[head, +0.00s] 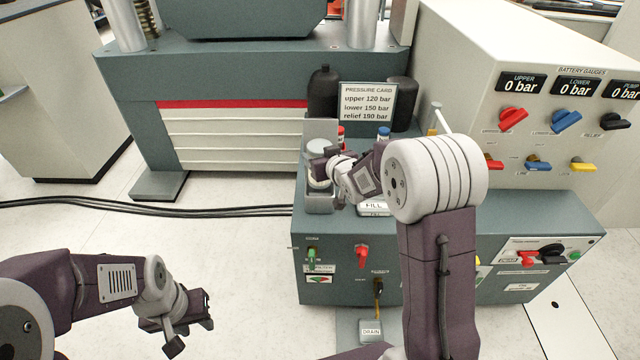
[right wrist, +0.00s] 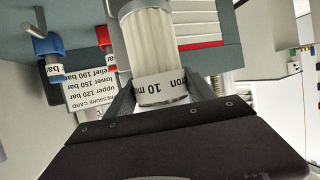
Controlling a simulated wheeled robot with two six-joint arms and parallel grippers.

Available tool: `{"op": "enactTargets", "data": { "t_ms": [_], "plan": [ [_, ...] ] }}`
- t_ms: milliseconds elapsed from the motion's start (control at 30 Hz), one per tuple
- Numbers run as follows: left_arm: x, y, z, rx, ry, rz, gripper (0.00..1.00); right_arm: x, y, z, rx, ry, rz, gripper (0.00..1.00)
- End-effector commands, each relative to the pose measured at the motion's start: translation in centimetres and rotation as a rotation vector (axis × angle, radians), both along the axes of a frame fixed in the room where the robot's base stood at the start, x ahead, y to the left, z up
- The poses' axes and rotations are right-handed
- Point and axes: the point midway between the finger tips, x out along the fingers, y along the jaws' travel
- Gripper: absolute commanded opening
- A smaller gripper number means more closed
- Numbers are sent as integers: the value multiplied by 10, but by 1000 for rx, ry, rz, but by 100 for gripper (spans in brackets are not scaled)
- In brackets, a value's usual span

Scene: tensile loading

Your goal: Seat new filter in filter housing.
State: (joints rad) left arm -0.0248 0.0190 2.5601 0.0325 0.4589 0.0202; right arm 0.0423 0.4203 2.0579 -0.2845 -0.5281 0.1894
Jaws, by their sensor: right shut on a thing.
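The new filter (right wrist: 152,42) is a white pleated cylinder with a printed band reading "10" and part of a word. In the right wrist view it stands between the fingers of my right gripper (right wrist: 163,105), which is shut on it. In the head view my right gripper (head: 322,170) is at the left end of the bench, and a little of the white filter (head: 318,183) shows beside it. A grey metal holder (head: 319,205), which looks like the filter housing, is just below. I cannot tell whether the filter touches it. My left gripper (head: 191,326) is open and empty over the floor.
A pressure card (head: 367,103), a black bottle (head: 323,92) and red and blue capped items stand behind the gripper. A gauge cabinet (head: 530,90) with coloured handles rises at right. Valves line the bench front (head: 335,285). Black cables (head: 150,208) cross the floor at left.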

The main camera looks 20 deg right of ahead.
Motion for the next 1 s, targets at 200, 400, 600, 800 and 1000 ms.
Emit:
{"op": "enactTargets", "data": {
  "t_ms": [200, 400, 600, 800, 1000],
  "plan": [
    [0, 0, -6, 0, 0, 0, 36, 0, 0, -13, 0, -4, 0, 10],
    [0, 0, -20, 0, 0, 0, 36, 0, 0, -40, 0, 0, 1, 10],
    [0, 0, -26, 0, 0, 0, 36, 1, 0, -58, 1, -5, 0, 10],
    [0, 0, -27, 0, 0, 0, 36, 0, 0, -59, 0, -4, 0, 10],
    [0, 0, -33, 0, 0, 0, 36, 0, 0, -65, 0, -4, 0, 10]
  ]
}}
